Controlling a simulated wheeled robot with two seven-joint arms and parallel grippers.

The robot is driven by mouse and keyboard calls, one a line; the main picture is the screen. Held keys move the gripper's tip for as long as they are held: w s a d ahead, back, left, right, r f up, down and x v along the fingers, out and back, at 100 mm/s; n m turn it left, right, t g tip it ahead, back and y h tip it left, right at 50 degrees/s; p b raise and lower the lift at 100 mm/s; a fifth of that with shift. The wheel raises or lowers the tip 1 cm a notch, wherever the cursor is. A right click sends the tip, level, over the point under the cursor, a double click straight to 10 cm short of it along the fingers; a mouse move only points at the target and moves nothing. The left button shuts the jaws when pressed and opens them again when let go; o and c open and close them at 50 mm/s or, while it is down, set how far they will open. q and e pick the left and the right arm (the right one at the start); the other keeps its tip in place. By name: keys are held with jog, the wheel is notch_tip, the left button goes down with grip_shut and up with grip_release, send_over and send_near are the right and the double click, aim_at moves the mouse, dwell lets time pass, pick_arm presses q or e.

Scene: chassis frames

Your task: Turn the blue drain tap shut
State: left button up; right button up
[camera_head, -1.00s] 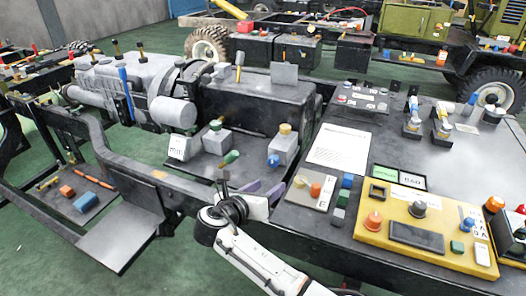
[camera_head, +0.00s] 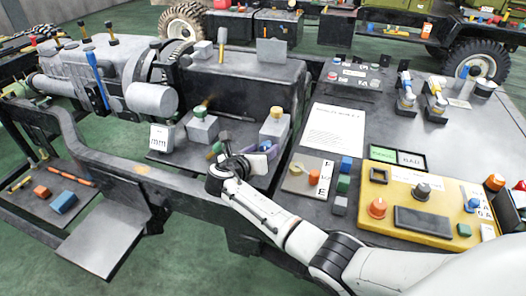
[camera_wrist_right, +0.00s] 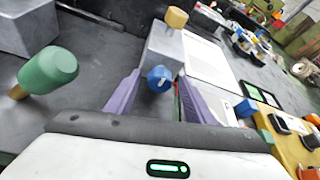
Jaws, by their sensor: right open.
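The blue drain tap (camera_wrist_right: 160,78) shows in the right wrist view as a round blue knob on the face of a grey block (camera_wrist_right: 165,45) with a yellow cap on top. In the head view that block (camera_head: 273,131) stands on the dark tray behind my gripper, and the tap is mostly hidden there. My right gripper (camera_head: 262,152) is open, with its purple fingers on either side of the blue tap in the wrist view. I cannot tell whether they touch it. My left gripper is not in view.
A green-handled part (camera_wrist_right: 48,68) lies left of the fingers in the wrist view. Another grey block (camera_head: 201,127) stands left of the tap's block. A white paper sheet (camera_head: 333,130) and a yellow control panel (camera_head: 400,195) lie to the right. The frame rail (camera_head: 130,175) runs in front.

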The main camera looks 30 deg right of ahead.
jog(key=shift+w+d+f, duration=0.1)
jog(key=shift+w+d, duration=0.05)
jog(key=shift+d, duration=0.05)
jog(key=c, duration=1.1)
jog(key=shift+o, duration=0.2)
jog(key=shift+p, duration=0.55)
jog(key=shift+d+r+m+t+p, duration=0.1)
jog(key=shift+r+m+t+p, duration=0.15)
jog(key=shift+m+p, duration=0.45)
jog(key=shift+f+m+t+y+p, duration=0.1)
jog(key=shift+m+t+y+p, duration=0.15)
jog(key=shift+m+y+p, duration=0.35)
jog(key=shift+s+d+f+m+t+p, duration=0.1)
jog(key=shift+s+m+t+p, duration=0.15)
jog(key=shift+m+t+p, duration=0.25)
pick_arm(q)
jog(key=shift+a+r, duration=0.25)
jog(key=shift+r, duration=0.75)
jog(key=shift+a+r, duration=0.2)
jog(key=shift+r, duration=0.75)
pick_arm(e)
jog(key=shift+f+m+y, duration=0.1)
jog(key=shift+m+y, duration=0.3)
jog(key=shift+m, duration=0.1)
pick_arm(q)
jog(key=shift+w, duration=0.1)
pick_arm(e)
jog(key=shift+t, duration=0.3)
jog(key=o, duration=1.1)
jog(key=shift+c, duration=0.2)
